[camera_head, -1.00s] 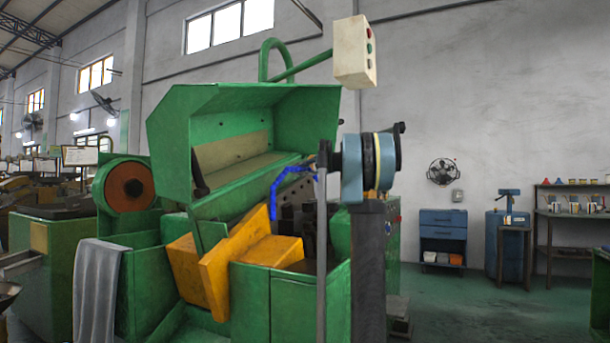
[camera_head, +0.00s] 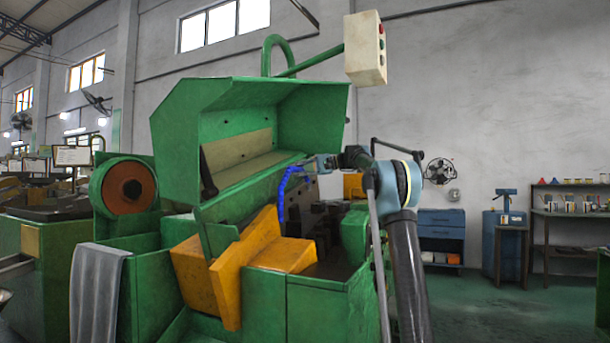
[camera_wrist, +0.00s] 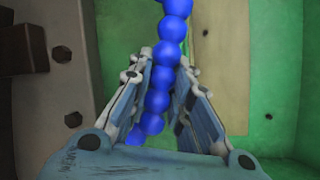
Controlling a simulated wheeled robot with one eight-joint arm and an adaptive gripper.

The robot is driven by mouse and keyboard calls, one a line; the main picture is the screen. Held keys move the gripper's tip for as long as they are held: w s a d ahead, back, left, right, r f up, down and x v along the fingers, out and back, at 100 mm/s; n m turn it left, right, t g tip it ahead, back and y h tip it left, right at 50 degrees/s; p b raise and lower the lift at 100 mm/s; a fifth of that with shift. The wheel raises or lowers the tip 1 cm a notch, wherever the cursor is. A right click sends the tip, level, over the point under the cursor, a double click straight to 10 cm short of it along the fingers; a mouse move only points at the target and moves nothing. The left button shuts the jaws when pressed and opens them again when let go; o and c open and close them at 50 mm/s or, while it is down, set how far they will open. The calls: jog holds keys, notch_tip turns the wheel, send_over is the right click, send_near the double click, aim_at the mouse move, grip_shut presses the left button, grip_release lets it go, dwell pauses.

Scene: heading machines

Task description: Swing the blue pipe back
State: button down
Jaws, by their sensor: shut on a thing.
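The blue pipe (camera_head: 283,190) is a beaded, bent hose inside the green heading machine (camera_head: 180,150), below its raised hood. In the wrist view the pipe (camera_wrist: 170,50) runs from the top edge down between the fingers of my gripper (camera_wrist: 165,85). The fingers stand on either side of the beads and are shut on the pipe. In the head view my gripper (camera_head: 318,164) is small and reaches in from the right, at the pipe's upper part. The pipe's lower end points down in front of the dark blocks.
The raised green hood (camera_head: 250,95) hangs above and left of my gripper. Yellow blocks (camera_head: 245,262) stand at the machine's front. A control box (camera_head: 365,48) hangs above on a green arm. Dark metal blocks (camera_head: 325,215) fill the machine bed. Open floor lies to the right.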

jog(key=shift+w, duration=0.25)
dwell(0.3)
jog(key=c, duration=1.4)
grip_release()
jog(key=shift+w+f, duration=0.1)
jog(key=shift+c, duration=0.2)
jog(key=shift+a, duration=0.1)
jog(key=d+r, duration=0.2)
jog(key=d, duration=1)
jog(key=shift+a, duration=0.1)
